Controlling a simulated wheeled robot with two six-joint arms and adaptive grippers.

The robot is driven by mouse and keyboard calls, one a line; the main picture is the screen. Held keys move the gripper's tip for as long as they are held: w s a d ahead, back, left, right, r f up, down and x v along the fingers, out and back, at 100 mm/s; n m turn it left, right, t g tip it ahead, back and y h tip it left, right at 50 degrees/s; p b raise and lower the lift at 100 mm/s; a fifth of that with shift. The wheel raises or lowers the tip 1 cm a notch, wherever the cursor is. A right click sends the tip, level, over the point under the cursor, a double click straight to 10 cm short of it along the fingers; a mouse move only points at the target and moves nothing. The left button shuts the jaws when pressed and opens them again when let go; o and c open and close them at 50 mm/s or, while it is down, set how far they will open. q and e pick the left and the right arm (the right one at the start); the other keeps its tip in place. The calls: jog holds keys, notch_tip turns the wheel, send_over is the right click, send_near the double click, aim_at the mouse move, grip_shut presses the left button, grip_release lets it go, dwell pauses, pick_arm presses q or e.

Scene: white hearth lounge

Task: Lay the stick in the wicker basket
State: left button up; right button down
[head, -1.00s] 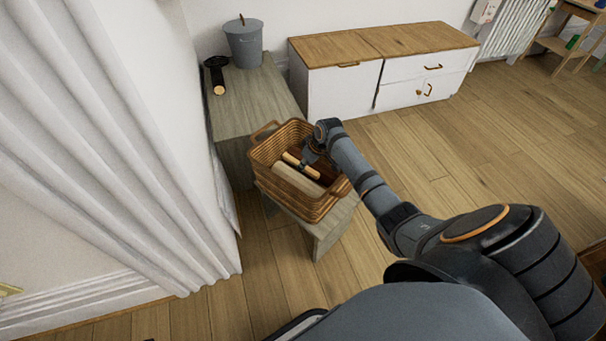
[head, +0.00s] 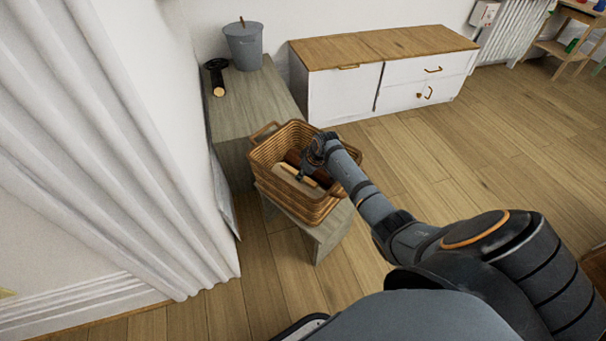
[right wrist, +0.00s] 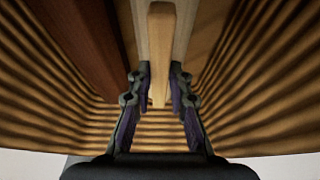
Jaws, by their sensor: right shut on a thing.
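The wicker basket (head: 285,198) is brown with looped handles and stands on the near end of a grey-brown bench. My right gripper (head: 307,170) reaches down inside it from the right. It is shut on the stick (head: 290,169), a pale, slim wooden bar. In the right wrist view the stick (right wrist: 160,45) runs lengthwise between the two fingers (right wrist: 160,82), with the ribbed basket walls on both sides. The gripper hides part of the stick in the head view. My left gripper is not in view.
A dark reddish-brown wooden piece (right wrist: 88,45) and a paler, wider piece (head: 283,179) lie in the basket. A grey lidded bucket (head: 244,47) and a dark cylindrical object (head: 217,80) stand on the bench (head: 248,105). A white cabinet (head: 340,92) stands behind.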

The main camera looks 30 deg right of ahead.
jog(key=shift+s+f, duration=0.15)
jog(key=shift+f, duration=0.1)
